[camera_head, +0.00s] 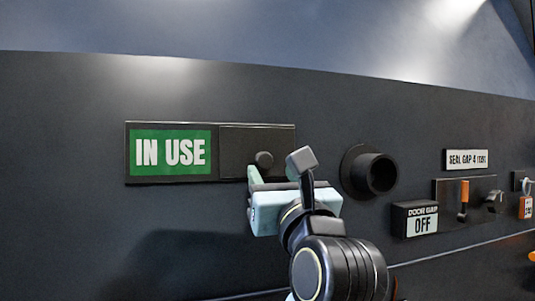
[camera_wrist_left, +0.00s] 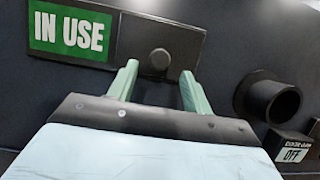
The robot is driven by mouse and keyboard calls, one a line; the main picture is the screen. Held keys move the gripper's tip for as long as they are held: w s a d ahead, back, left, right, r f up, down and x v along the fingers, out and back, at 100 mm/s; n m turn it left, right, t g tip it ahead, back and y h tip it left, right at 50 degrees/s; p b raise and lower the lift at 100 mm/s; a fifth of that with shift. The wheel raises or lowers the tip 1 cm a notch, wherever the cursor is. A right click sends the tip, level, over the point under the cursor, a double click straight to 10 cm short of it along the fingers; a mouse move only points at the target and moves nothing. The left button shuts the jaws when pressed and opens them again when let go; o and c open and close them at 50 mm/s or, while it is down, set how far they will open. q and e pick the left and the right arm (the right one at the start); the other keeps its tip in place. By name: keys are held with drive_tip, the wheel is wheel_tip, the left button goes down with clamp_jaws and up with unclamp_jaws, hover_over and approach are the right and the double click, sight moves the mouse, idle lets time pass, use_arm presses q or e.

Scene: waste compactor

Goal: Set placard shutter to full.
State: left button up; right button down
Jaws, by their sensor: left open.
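The placard frame (camera_head: 210,124) is a dark horizontal plate on the dark panel. Its left half shows a green "IN USE" sign (camera_head: 170,152), also visible in the left wrist view (camera_wrist_left: 70,33). Its right half is covered by a dark sliding shutter (camera_head: 238,140) with a round knob (camera_head: 264,159). In the left wrist view the knob (camera_wrist_left: 160,58) lies between and beyond the fingertips of my left gripper (camera_wrist_left: 160,70). My left gripper (camera_head: 272,172) is open and just below the knob in the head view; contact is not visible. My right gripper is not in view.
A black round tube (camera_head: 374,174) sticks out right of the shutter. The panel left of the placard is clear.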

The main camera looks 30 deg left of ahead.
sight(265, 161)
use_arm(q)
drive_tip(key=p+x, duration=0.1)
drive_tip(key=x, duration=0.3)
drive_tip(key=shift+s+a+r, duration=0.1)
drive_tip(key=shift+r, duration=0.1)
drive_tip(key=shift+w+a+r, duration=0.1)
drive_tip(key=shift+w+a, duration=0.2)
drive_tip(key=shift+w, duration=0.15)
drive_tip(key=shift+c, duration=0.9)
clamp_jaws()
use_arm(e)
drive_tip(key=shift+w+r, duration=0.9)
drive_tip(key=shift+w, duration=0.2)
